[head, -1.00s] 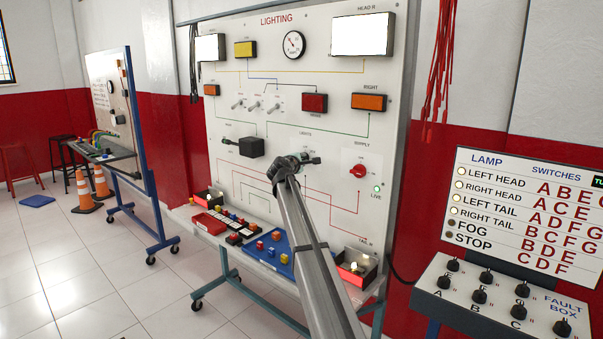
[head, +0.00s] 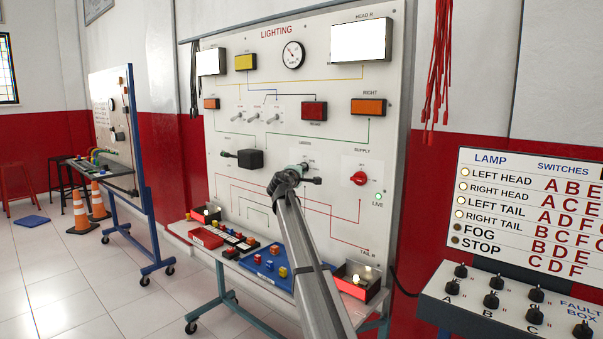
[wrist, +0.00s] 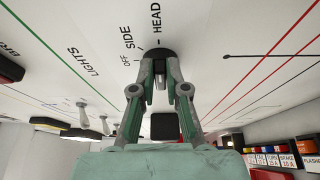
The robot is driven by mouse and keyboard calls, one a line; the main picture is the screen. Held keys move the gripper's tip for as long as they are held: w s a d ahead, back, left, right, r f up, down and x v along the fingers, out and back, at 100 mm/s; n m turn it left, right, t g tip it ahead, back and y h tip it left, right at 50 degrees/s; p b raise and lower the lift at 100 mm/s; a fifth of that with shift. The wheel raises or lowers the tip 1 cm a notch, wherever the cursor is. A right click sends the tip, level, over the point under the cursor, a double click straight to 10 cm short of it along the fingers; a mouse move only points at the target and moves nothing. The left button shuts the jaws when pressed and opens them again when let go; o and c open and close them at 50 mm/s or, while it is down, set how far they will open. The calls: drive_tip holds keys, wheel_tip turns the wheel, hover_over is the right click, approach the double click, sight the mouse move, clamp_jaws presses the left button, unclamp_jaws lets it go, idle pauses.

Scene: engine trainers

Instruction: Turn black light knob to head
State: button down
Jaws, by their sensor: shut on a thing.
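The black light knob (wrist: 159,56) is on the white lighting board, between the fingertips of my gripper (wrist: 160,68) in the wrist view. The fingers are closed against its sides and hide part of it. The labels OFF, SIDE and HEAD arc around the knob's left and top in that view. HEAD (wrist: 156,18) is above the knob. I cannot clearly make out its pointer. In the head view, my gripper (head: 303,174) is at the board below the LIGHTS label, and its wrist hides most of the knob. The HEAD R lamp (head: 360,41) glows white.
A red supply knob (head: 361,177) is to the right, beside a green LIVE light (head: 378,198). A black stalk box (head: 250,159) is to the left. Toggle switches (head: 257,117) are above. A blue tray (head: 262,277) with small blocks lies below.

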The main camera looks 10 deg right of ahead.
drive_tip(key=shift+w+r, duration=0.2)
drive_tip(key=shift+r, duration=0.05)
drive_tip(key=c, duration=1.2)
unclamp_jaws()
drive_tip(key=v, duration=1.2)
drive_tip(key=shift+d+f, duration=0.15)
drive_tip(key=shift+f, duration=0.05)
